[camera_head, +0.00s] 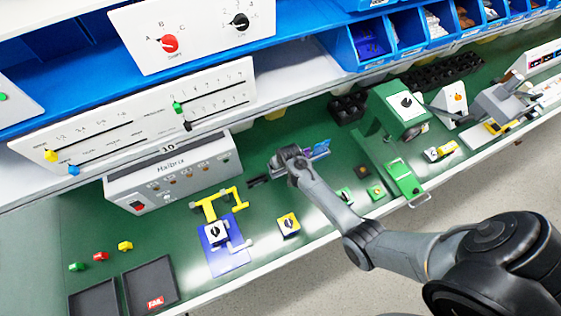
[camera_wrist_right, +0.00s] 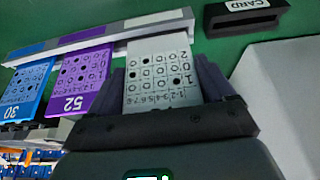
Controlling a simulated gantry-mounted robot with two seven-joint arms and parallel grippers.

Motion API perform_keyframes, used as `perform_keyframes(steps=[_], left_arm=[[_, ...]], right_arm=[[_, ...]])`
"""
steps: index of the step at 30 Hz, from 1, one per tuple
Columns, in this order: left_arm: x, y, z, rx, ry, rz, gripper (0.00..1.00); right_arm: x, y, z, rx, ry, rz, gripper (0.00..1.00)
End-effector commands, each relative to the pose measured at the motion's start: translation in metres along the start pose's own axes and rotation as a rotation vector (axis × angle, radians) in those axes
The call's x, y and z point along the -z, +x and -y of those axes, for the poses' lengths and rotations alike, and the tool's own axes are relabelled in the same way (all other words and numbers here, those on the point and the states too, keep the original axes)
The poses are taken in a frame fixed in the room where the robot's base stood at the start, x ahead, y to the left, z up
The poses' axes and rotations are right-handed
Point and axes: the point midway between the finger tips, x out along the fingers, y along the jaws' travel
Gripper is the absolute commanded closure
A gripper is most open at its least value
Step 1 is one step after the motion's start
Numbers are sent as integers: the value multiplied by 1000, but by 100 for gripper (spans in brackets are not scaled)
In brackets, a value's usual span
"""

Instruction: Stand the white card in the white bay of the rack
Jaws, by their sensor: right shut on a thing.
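The white card (camera_wrist_right: 158,70), printed with digits and dots, is between the fingers of my right gripper (camera_wrist_right: 165,95), which is shut on it. The rack (camera_wrist_right: 105,36) runs across the top of the right wrist view, with blue, purple and white bays. The card's far edge lies at the white bay (camera_wrist_right: 153,19), in line with it; I cannot tell whether it is seated. A purple card (camera_wrist_right: 80,80) and a blue card (camera_wrist_right: 27,90) stand in the bays beside it. In the head view my right gripper (camera_head: 287,160) is over the bench and partly hides the rack (camera_head: 316,150). My left gripper is out of view.
A black holder marked CARD (camera_wrist_right: 245,14) lies right of the rack. In the head view, a green device (camera_head: 397,108) stands to the right and a grey box (camera_head: 172,170) to the left.

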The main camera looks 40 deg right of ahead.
Motion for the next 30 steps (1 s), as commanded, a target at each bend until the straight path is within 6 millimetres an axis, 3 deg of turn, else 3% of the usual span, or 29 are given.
perform_keyframes(steps=[28,29,30], left_arm=[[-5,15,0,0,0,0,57],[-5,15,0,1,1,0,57],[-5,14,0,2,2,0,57]], right_arm=[[-9,22,0,0,0,-1,47],[-8,21,0,0,0,-1,15],[-8,21,0,0,0,-1,9]])
